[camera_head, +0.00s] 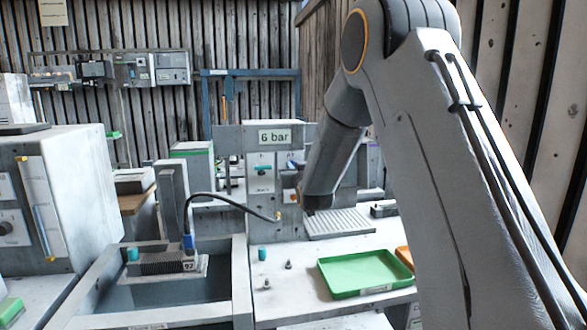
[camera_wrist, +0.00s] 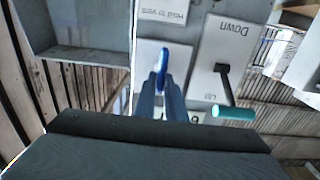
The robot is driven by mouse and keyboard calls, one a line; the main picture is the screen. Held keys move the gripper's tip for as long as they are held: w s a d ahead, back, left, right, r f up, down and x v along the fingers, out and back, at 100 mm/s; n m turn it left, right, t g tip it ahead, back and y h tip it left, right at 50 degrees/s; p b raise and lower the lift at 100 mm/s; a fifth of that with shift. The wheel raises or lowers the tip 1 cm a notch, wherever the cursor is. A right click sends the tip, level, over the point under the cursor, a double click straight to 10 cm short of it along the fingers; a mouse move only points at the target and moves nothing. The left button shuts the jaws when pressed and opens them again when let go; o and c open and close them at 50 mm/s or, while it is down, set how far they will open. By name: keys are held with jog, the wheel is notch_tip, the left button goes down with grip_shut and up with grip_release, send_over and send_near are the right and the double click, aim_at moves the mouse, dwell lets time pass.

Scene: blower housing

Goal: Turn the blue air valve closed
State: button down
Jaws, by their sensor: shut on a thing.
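The blue air valve (camera_wrist: 163,62) is a slim blue handle on a pale plate, near the middle of the wrist view. My gripper (camera_wrist: 162,86) reaches up to it, its narrow fingers shut on the handle from both sides. The fingers hide part of the handle and its base, so its exact turn is hard to read. In the head view my arm covers the gripper and the valve, beside the grey panel (camera_head: 258,205) with the "6 bar" sign (camera_head: 274,137).
A teal-tipped lever (camera_wrist: 233,112) by a "Down" plate (camera_wrist: 226,45) sits close to my fingers. On the bench are a green tray (camera_head: 362,274), a ribbed plate (camera_head: 340,223) and small loose parts. A black hose (camera_head: 222,197) runs to the panel's front.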

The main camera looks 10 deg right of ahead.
jog(key=shift+d+f+m+b, duration=0.3)
jog(key=shift+m+b, duration=1.7)
jog(key=shift+m, duration=1)
jog(key=shift+d+f+m+b, duration=0.3)
jog(key=shift+m+b, duration=1.75)
jog(key=shift+m, duration=0.95)
jog(key=shift+d+f+m+b, duration=0.3)
jog(key=shift+m+b, duration=1.7)
jog(key=shift+m, duration=1)
jog(key=c, duration=1.8)
grip_release()
jog(key=shift+s+b, duration=0.7)
jog(key=shift+s, duration=3.25)
